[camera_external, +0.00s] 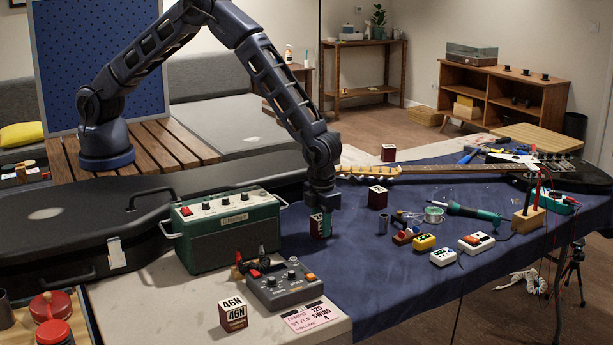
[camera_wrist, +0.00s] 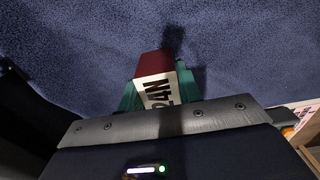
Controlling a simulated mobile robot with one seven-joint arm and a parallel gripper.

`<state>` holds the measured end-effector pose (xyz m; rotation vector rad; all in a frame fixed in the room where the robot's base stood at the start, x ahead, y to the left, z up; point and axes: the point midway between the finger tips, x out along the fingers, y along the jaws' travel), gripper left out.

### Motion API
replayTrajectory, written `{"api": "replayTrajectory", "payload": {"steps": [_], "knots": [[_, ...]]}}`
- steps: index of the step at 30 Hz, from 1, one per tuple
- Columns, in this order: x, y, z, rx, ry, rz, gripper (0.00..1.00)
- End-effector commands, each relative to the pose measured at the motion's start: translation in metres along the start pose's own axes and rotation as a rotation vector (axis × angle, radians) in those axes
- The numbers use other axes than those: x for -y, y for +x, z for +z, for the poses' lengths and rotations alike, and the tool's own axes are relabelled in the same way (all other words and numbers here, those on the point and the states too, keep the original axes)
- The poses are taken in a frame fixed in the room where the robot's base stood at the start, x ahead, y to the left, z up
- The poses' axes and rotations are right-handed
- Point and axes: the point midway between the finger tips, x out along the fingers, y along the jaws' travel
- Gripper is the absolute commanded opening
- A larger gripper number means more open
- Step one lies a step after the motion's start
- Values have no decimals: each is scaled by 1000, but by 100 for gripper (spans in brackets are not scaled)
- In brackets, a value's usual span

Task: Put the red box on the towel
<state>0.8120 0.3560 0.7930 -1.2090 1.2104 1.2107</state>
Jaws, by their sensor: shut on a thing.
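My gripper (camera_external: 321,214) is shut on a red-and-white box (camera_external: 318,229), over the left part of the blue towel (camera_external: 375,255). In the wrist view, the box (camera_wrist: 154,68) has a dark red side and a white side marked "24N". It sits between the green fingers of my gripper (camera_wrist: 158,94). The towel (camera_wrist: 75,50) fills the background there. I cannot tell if the box's bottom touches the towel. The fingers hide part of the box in the external view.
A green amplifier (camera_external: 228,232) stands left of my gripper. Similar boxes stand on the towel (camera_external: 377,197), farther back (camera_external: 388,152), and at the front (camera_external: 233,314). A guitar (camera_external: 440,168) lies behind. A grey pedal (camera_external: 284,285) is in front. The towel's front middle is clear.

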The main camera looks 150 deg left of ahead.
Motion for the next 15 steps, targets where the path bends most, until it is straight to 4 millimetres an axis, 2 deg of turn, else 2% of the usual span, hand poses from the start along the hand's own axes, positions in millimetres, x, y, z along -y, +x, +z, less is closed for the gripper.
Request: {"api": "replayTrajectory", "payload": {"steps": [12, 13, 15], "knots": [[0, 6, 0, 0, 0, -1, 8], [0, 6, 0, 0, 0, -1, 38], [0, 6, 0, 0, 0, -1, 52]]}}
